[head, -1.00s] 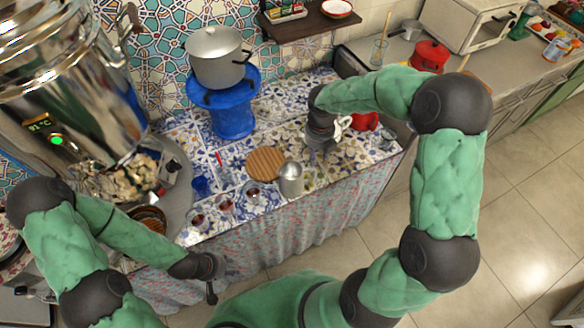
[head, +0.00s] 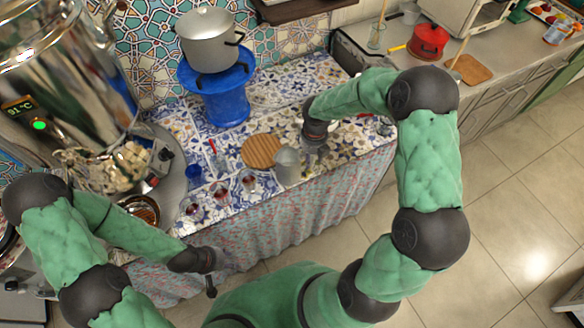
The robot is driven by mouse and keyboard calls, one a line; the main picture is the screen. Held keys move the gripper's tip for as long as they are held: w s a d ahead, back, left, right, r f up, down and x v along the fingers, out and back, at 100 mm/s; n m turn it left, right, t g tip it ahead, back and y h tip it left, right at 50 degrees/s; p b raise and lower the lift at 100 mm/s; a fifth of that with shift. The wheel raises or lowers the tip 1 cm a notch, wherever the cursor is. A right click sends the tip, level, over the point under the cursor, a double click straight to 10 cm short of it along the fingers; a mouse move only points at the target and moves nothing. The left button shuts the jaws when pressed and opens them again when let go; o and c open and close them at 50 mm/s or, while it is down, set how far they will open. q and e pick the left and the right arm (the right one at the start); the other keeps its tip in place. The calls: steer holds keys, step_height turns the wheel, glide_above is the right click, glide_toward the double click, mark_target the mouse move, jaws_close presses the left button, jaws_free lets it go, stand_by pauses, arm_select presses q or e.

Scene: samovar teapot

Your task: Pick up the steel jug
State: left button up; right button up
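The steel jug (head: 287,168) stands upright on the tiled counter, just right of the round wooden board. My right gripper (head: 316,156) points down just to the right of the jug, above the counter. It looks apart from the jug, and its fingers are too small and dark to read as open or shut. My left gripper (head: 211,289) hangs low in front of the counter's cloth skirt, far from the jug. Its finger opening cannot be made out.
The round wooden board (head: 262,150) and several small tea glasses (head: 249,181) lie left of the jug. A pot (head: 208,42) sits on a blue stand (head: 219,94) behind. The large samovar (head: 70,70) fills the left. My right forearm covers the counter's back right.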

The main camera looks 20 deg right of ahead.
jaws_close()
steer(key=shift+r, duration=0.15)
stand_by(0.4)
